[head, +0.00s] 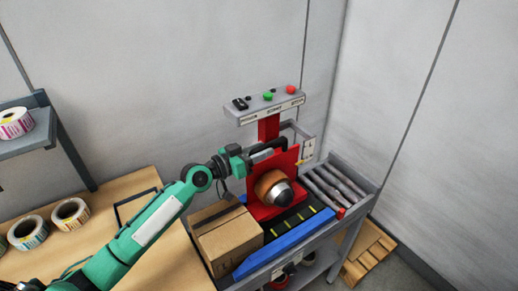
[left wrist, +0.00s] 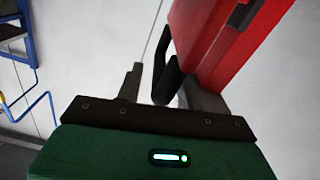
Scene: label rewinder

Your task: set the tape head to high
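The tape head is a red plate (head: 286,160) on a red column, with a brown tape roll (head: 268,187) on its front. My left gripper (head: 262,155) is beside the handle. In the left wrist view its fingers (left wrist: 168,95) are apart, with the handle between or just beyond them; I cannot tell whether they touch it. A white scale plate (head: 309,144) with a small dark mark stands right of the head. My right gripper is out of view.
A cardboard box (head: 228,238) sits on the machine bed, left of a blue guide rail (head: 285,243). Rollers (head: 335,185) lie to the right. A control panel (head: 264,105) with buttons tops the column. Label rolls (head: 70,213) rest on the wooden table (head: 165,268).

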